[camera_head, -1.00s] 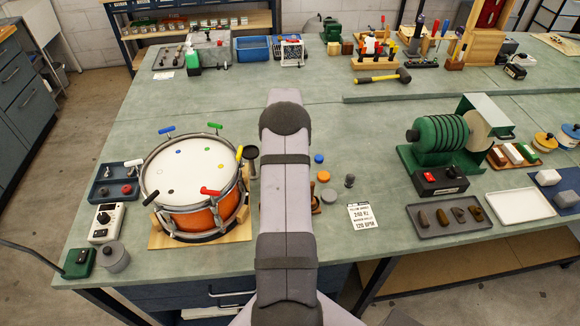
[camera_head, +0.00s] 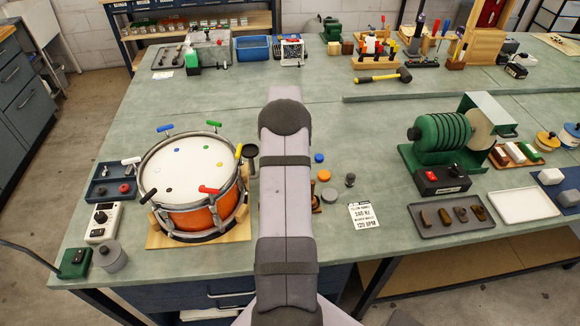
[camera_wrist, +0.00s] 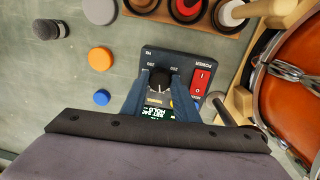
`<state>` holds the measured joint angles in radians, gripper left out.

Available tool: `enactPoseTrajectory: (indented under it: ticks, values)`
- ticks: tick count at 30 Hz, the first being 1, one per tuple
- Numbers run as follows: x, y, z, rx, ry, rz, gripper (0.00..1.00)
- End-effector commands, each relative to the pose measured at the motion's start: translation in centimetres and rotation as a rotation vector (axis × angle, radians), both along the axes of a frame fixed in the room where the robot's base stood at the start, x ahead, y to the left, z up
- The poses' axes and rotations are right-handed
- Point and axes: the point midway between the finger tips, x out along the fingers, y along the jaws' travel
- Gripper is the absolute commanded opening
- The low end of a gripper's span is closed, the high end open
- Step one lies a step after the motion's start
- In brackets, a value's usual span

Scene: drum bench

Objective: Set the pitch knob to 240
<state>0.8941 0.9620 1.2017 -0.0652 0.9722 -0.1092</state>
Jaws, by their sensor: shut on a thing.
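The pitch knob (camera_wrist: 159,86) is a round dark knob with a light pointer mark on a dark blue box (camera_wrist: 186,60) in the wrist view. Numbers are printed around it. My gripper (camera_wrist: 160,78) is shut on the knob, one finger on each side. Below it a lit green display (camera_wrist: 158,114) shows "SET 24" and "HOLD"; its end is partly hidden by the gripper. A red power switch (camera_wrist: 201,82) is beside the knob. In the head view my arm hides the box and gripper. A card (camera_head: 365,215) there carries printed pitch and tempo figures.
The orange drum (camera_head: 190,212) stands close on one side of the box, with a tuning rod end (camera_wrist: 222,108) near it. Orange (camera_wrist: 100,59), blue (camera_wrist: 102,97) and grey (camera_wrist: 100,10) discs lie on the other side. A microphone-like piece (camera_wrist: 48,29) lies beyond.

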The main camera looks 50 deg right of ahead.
Motion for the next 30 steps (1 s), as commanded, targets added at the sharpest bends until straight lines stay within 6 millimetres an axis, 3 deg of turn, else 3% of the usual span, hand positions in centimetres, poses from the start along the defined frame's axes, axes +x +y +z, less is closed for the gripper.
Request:
enactPoseTrajectory:
  ticks: [15,16,18,30]
  values:
    - [0.09,-0.14,0.18,-0.004,-0.003,0.030,0.05]
    - [0.10,-0.15,0.18,-0.004,-0.003,0.030,0.32]
    - [0.09,-0.14,0.18,-0.004,-0.003,0.029,0.46]
    - [0.07,-0.06,0.46,-0.002,-0.003,0.029,0.46]
